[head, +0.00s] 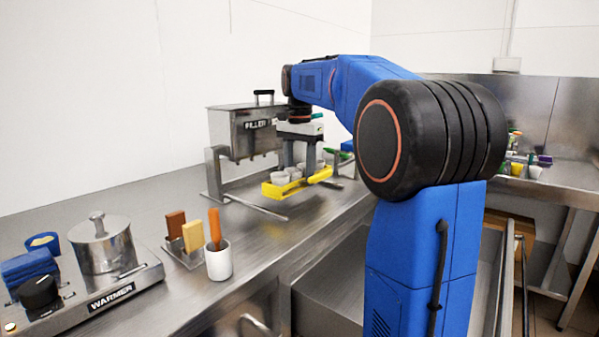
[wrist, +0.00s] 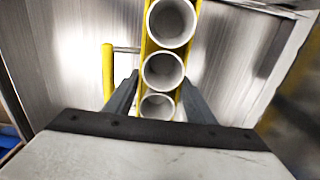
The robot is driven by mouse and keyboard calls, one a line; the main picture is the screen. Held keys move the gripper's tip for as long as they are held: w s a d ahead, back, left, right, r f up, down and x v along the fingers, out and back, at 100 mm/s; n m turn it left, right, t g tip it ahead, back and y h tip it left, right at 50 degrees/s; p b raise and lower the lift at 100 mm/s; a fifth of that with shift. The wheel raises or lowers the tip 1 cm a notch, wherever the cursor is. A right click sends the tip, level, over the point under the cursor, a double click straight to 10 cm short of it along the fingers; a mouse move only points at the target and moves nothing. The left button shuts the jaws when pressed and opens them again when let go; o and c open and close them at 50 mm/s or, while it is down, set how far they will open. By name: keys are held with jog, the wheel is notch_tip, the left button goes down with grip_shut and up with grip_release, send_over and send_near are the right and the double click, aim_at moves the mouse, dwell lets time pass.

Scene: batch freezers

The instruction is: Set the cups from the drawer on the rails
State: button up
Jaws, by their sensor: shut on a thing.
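My gripper (head: 299,160) is shut on a long yellow carrier (head: 283,192) that holds white cups (head: 280,178) in a row. In the wrist view my fingers (wrist: 160,88) straddle the yellow carrier (wrist: 149,47), with round open cups (wrist: 162,71) standing upright between its edges. The cups look empty. The carrier is in front of the steel filler (head: 243,135), over or at its thin metal rails (head: 256,208). I cannot tell whether it touches them. My fingers partly hide the cups in the head view.
A warmer with a lidded pot (head: 102,245), a blue cloth (head: 28,268) and a white holder (head: 218,262) stand on the left counter. An open steel recess (head: 335,285) lies below the counter edge. Small coloured items stand on the far right counter (head: 575,178).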

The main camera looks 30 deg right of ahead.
jog(key=shift+f, duration=1.9)
dwell(1.9)
jog(key=o, duration=1.2)
notch_tip(320, 180, up, 17)
jog(key=shift+r, duration=0.2)
jog(key=shift+s, duration=0.15)
